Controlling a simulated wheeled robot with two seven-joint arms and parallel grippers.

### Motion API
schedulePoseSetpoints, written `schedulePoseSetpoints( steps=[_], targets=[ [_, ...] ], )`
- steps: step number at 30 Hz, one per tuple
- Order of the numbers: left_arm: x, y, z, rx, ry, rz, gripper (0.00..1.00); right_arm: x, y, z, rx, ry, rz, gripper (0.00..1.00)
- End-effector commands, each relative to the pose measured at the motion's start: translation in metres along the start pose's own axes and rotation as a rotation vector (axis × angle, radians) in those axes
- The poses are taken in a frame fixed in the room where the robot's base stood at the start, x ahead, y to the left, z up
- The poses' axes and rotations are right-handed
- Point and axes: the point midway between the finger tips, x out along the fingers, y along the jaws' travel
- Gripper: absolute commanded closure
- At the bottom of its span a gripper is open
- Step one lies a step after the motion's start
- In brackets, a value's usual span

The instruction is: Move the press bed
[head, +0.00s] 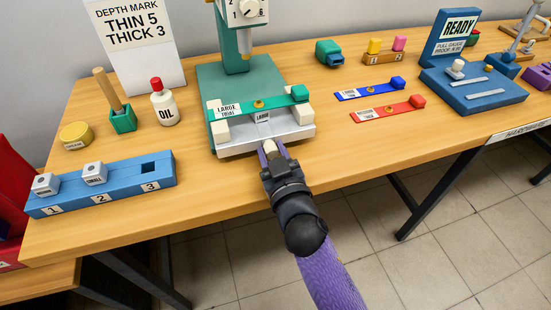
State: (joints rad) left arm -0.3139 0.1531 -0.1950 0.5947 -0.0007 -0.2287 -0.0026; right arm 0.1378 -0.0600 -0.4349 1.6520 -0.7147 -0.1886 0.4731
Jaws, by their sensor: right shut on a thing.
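The press is a green machine (222,84) with a numbered dial on its head. Its pale grey press bed (238,149) sits at the front of the green base. A green bar labelled LARGE TRIAL (280,101) lies across cream blocks on the bed, with a small LARGE label below it. My right gripper (269,149) is at the bed's front edge, shut on a small cream part there that looks like the bed's handle. The fingers partly hide this part. My left gripper is not in view.
A blue block with numbered slots (110,196), an oil bottle (164,106) and a green holder (122,121) stand left of the press. Blue (372,93) and red (385,111) labelled bars lie right. A blue READY fixture (490,98) stands farther right. The table front beside my arm is clear.

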Motion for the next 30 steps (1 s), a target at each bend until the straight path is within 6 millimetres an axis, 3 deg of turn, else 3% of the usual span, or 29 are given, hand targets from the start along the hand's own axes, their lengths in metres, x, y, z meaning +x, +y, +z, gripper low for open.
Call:
schedulePoseSetpoints(
  steps=[7,8,13,23,30],
  targets=[
    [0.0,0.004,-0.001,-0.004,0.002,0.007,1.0,0.0,0.0,0.001,0.001,-0.004,0.0,1.0],
    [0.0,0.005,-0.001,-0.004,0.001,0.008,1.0,0.0,0.0,0.001,0.001,-0.004,0.0,0.58],
    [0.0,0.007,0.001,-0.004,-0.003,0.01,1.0,0.0,0.0,0.001,0.001,-0.003,0.0,0.24],
    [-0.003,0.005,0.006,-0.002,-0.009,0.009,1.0,-0.006,0.0,0.0,0.001,-0.003,-0.001,0.24],
    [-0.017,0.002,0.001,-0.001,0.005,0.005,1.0,-0.059,0.0,-0.001,0.003,-0.006,0.0,0.24]
  ],
)
